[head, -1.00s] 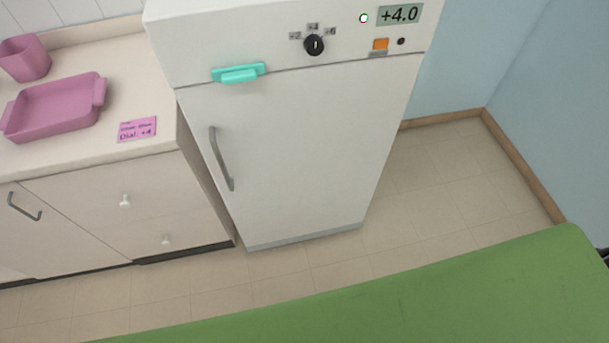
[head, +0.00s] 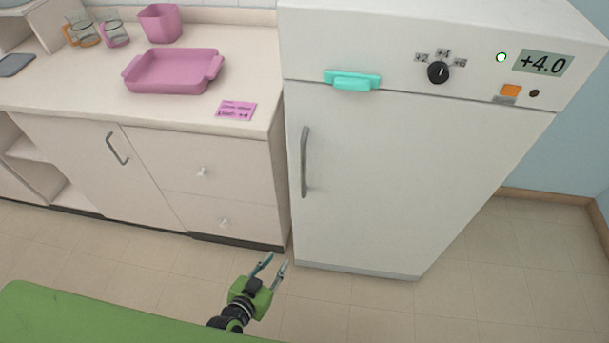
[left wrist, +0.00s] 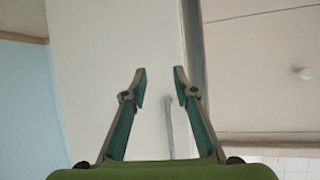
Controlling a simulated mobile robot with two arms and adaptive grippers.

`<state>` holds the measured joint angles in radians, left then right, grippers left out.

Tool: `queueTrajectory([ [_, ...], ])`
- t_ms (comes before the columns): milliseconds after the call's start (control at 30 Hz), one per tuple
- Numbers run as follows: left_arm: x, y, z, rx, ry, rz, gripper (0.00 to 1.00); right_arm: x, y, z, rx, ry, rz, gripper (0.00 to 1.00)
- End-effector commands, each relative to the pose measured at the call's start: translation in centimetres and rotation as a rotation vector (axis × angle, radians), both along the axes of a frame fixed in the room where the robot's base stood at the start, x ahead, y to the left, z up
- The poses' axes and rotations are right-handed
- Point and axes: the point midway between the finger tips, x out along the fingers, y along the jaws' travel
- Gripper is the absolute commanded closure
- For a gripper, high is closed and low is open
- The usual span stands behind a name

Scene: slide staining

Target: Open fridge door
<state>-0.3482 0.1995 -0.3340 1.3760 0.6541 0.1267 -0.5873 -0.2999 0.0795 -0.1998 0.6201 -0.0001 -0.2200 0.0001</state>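The white fridge (head: 390,160) stands at the right of the head view with its door shut. Its grey vertical handle (head: 305,163) is on the door's left side. A turquoise latch-like piece (head: 353,81) sits at the top left, across the seam above the door. My left gripper (head: 275,264) is open and empty, low in front of the fridge's lower left corner and apart from it. In the left wrist view the gripper (left wrist: 160,76) has its fingers spread, with the fridge (left wrist: 110,50) and the handle (left wrist: 168,127) beyond. My right gripper is not in view.
A counter (head: 60,85) with drawers (head: 205,180) adjoins the fridge on the left. The floor (head: 350,305) before the fridge is clear.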

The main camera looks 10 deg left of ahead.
Motion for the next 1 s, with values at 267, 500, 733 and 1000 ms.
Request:
queueTrajectory([
  [267,5.5,-2.3,16.3,-0.126,-0.386,0.052,0.73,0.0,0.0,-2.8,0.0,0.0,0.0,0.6],
  [500,6.3,-2.4,20.4,-0.157,-0.46,0.078,0.73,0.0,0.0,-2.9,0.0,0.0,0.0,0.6],
  [733,9.9,-3.2,20.6,-0.157,-0.461,0.076,0.73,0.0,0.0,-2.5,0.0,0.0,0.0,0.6],
  [1000,15.5,-4.3,20.4,-0.156,-0.459,0.075,0.73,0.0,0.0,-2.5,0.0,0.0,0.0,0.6],
])
